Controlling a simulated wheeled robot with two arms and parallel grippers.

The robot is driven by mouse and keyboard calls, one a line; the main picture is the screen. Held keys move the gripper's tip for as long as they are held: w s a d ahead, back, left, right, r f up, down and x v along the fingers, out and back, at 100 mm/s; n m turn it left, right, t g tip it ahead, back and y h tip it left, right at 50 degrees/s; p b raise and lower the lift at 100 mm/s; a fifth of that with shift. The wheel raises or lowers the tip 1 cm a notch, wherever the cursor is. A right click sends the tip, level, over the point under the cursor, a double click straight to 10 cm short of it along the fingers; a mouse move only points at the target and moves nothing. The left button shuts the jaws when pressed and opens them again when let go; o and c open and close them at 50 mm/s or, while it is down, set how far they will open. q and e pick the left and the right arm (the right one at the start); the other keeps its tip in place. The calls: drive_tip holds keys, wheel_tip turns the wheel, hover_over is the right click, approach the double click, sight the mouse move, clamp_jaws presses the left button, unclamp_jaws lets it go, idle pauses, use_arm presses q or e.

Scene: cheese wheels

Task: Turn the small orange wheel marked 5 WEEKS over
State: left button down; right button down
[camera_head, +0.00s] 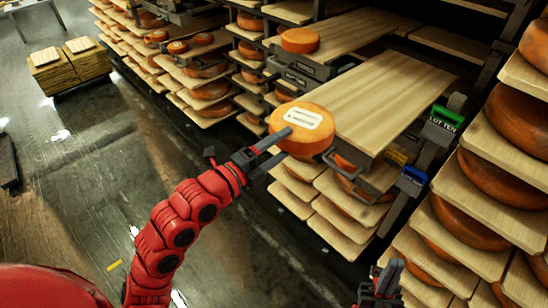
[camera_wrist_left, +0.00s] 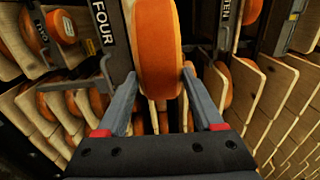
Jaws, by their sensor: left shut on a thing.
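An orange cheese wheel (camera_head: 314,143) with a pale label on its upper face is at the near end of a wooden plank, in the middle of the head view. The label's print is too small to read, so I cannot confirm the 5 WEEKS mark. My left gripper (camera_head: 284,143) is shut on this wheel from the left. In the left wrist view the wheel (camera_wrist_left: 158,50) shows its orange rim between the two grey fingers (camera_wrist_left: 160,75). My right gripper (camera_head: 381,285) is at the bottom edge of the head view, away from the wheel; its opening is unclear.
The wooden plank (camera_head: 390,95) behind the held wheel is bare. Another orange wheel (camera_head: 300,39) lies on the plank behind. Racks of planks with several larger wheels (camera_head: 525,122) stand at right. A green tag (camera_head: 443,118) and blue tag (camera_head: 412,176) mark posts. Floor (camera_head: 75,180) is open at left.

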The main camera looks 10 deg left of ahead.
sight(322, 118)
use_arm(q)
drive_tip(key=shift+b+x, duration=1.05)
drive_tip(key=shift+b, duration=1.6)
drive_tip(key=shift+b+x, duration=1.05)
drive_tip(key=shift+x, duration=0.05)
drive_tip(key=shift+w+d+r, duration=0.2)
drive_tip(key=shift+w+d, duration=0.4)
drive_tip(key=shift+w, duration=0.05)
drive_tip(key=shift+p+x, duration=0.7)
drive_tip(key=shift+x, duration=0.35)
drive_tip(key=shift+p+x, duration=1.15)
drive_tip(key=shift+x, duration=1.6)
wheel_tip(322, 118, down, 2)
drive_tip(key=b, duration=0.3)
drive_tip(key=shift+f, duration=0.2)
drive_tip(key=shift+f+b, duration=0.15)
drive_tip(key=shift+b, duration=0.2)
drive_tip(key=shift+f+b, duration=0.2)
drive_tip(key=shift+b, duration=0.25)
